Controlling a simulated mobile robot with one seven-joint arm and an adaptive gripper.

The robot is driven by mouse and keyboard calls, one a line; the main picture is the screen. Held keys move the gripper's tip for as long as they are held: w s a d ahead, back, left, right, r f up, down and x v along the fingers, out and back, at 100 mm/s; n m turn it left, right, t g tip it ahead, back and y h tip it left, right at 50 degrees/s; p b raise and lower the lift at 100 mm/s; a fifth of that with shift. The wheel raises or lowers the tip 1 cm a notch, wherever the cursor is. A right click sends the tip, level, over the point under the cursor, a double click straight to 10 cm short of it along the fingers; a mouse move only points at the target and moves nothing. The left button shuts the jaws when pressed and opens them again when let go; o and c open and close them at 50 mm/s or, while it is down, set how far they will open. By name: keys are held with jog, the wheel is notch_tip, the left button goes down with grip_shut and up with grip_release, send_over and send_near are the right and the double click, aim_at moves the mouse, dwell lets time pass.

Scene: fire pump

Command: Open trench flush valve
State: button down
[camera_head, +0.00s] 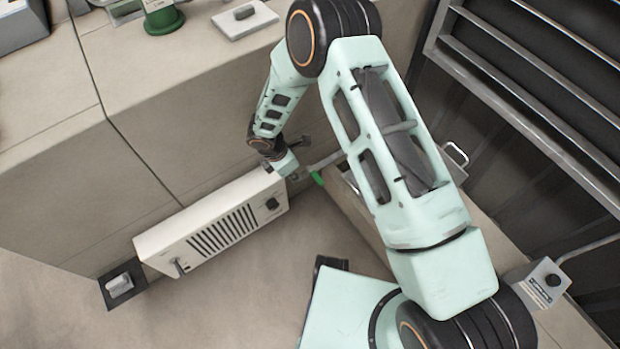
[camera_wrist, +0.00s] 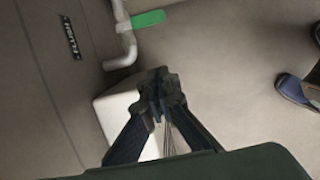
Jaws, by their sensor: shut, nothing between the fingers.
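The flush valve's green lever handle (camera_wrist: 148,19) shows at the top of the wrist view, beside a pale bent pipe (camera_wrist: 125,40). A dark label reading FLUSH (camera_wrist: 70,38) is on the wall to its left. In the head view the green handle (camera_head: 317,178) is small and partly seen, just right of my gripper (camera_head: 293,174). In the wrist view my gripper (camera_wrist: 158,88) is shut and empty, with its tips below the green handle in the picture and apart from it. The valve body is hard to make out.
A white slotted box (camera_head: 215,230) is mounted low on the wall, close to my gripper; it also shows behind the fingers in the wrist view (camera_wrist: 112,112). A trench edge (camera_head: 350,212) runs at the right. A grey control box (camera_head: 540,285) stands at lower right.

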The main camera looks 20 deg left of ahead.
aim_at(315, 175)
jog(key=w+d+f+b, duration=0.3)
jog(key=w+d+f, duration=0.1)
jog(key=f, duration=0.5)
jog(key=shift+w+f+b, duration=0.3)
jog(key=shift+w+b, duration=0.05)
jog(key=shift+w, duration=0.1)
jog(key=shift+d, duration=0.1)
